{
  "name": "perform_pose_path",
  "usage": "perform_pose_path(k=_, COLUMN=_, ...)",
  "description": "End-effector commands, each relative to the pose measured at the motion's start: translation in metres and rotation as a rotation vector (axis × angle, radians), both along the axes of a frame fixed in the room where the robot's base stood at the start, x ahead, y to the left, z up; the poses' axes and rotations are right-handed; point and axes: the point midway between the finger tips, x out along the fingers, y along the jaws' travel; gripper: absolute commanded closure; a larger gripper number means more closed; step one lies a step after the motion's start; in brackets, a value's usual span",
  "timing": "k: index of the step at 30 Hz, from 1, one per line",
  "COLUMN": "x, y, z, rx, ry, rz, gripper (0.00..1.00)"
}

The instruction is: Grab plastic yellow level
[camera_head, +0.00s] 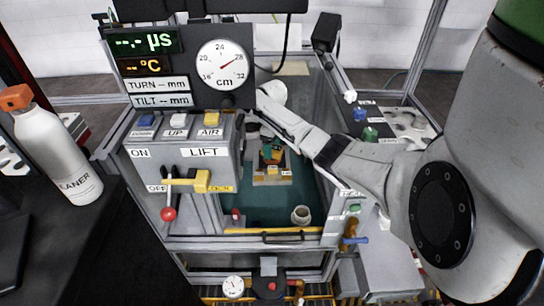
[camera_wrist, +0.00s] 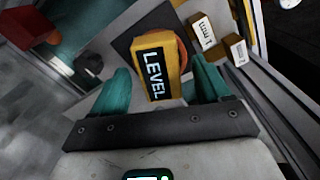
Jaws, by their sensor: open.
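The plastic yellow level (camera_wrist: 170,50) is a yellow block with a black label reading LEVEL on the side facing the wrist camera. It appears tilted slightly in the wrist view and sits in front of a round orange part on a dark plate (camera_wrist: 125,40). My gripper (camera_wrist: 160,68) has two teal fingers, spread apart with the level showing between them. Gaps show on both sides of the level. I cannot tell how deep it lies between the fingertips. In the head view the level is too small to pick out surely.
Small blocks marked in mm (camera_wrist: 202,32) stand close right of the level. A metal frame rail runs further right. In the head view a pale cup (camera_head: 300,214) stands on the teal floor (camera_head: 265,212) of the enclosure. The LIFT panel (camera_head: 190,150) borders it on the left.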

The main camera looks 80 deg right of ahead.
Motion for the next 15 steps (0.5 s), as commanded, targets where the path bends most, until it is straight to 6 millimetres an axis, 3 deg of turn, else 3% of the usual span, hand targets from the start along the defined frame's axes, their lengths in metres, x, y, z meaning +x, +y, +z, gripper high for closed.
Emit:
perform_pose_path(k=3, x=-0.0002, y=-0.0009, z=-0.0113, rx=-0.002, ry=0.0, rz=0.0, gripper=0.23)
perform_pose_path(k=13, x=-0.0001, y=-0.0006, z=-0.0121, rx=-0.002, ry=0.0, rz=0.0, gripper=0.23)
perform_pose_path(k=15, x=-0.0001, y=-0.0005, z=-0.0121, rx=-0.001, ry=0.0, rz=0.0, gripper=0.28)
